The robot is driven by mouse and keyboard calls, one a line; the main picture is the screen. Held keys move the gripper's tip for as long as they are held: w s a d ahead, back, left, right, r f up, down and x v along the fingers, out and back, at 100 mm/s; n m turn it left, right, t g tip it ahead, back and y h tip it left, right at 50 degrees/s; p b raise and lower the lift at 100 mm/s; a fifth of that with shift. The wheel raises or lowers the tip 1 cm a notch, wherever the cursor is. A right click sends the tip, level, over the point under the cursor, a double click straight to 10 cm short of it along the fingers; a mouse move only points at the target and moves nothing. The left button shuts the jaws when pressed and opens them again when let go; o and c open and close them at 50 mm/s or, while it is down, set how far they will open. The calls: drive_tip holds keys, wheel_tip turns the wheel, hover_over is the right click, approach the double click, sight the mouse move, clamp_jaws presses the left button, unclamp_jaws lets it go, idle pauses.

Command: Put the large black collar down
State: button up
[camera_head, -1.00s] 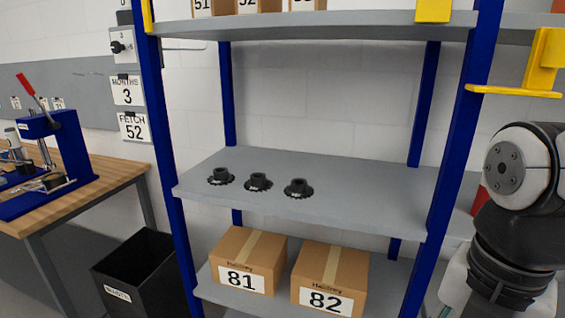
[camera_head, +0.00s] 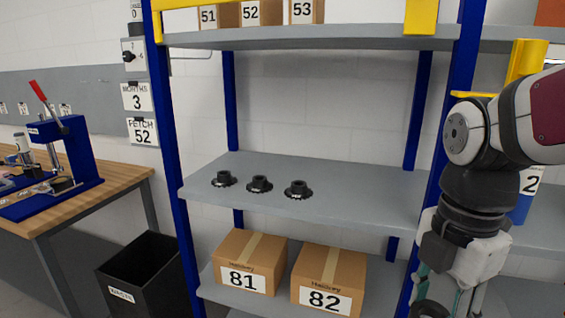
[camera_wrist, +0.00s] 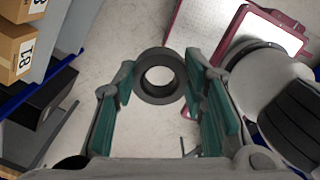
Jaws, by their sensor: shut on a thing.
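The large black collar (camera_wrist: 160,95) shows in the wrist view as a dark ring with an open hole. It sits between the green fingers of my gripper (camera_wrist: 159,78), which is shut on it. In the head view my gripper (camera_head: 436,298) hangs low at the right, in front of the rack's right post. Its fingertips and the held collar are cut off or hidden there. Three black flanged collars (camera_head: 223,179), (camera_head: 259,184), (camera_head: 298,190) stand in a row on the left part of the grey middle shelf (camera_head: 350,202).
The middle shelf is bare right of the row. Boxes 81 (camera_head: 246,263) and 82 (camera_head: 328,280) stand on the shelf below. Blue posts (camera_head: 172,150) bound the rack. A black bin (camera_head: 150,275) and a wooden bench (camera_head: 112,182) with a blue press (camera_head: 75,150) are at left.

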drive_tip(key=w+a+f+m, duration=0.1)
drive_tip(key=w+f+m, duration=0.3)
drive_tip(key=w+m, duration=0.75)
drive_tip(key=w+f+m, duration=0.5)
drive_tip(key=w+m, duration=0.2)
drive_tip(key=w, duration=1)
drive_tip(key=s+f+m, duration=0.1)
drive_tip(key=s+f, duration=0.2)
drive_tip(key=f, duration=0.4)
drive_tip(key=s+f+m, duration=0.2)
drive_tip(key=s+f, duration=0.1)
drive_tip(key=f, duration=0.4)
drive_tip(key=shift+s+a+f, duration=0.15)
drive_tip(key=shift+s+f, duration=0.1)
drive_tip(key=shift+s, duration=0.1)
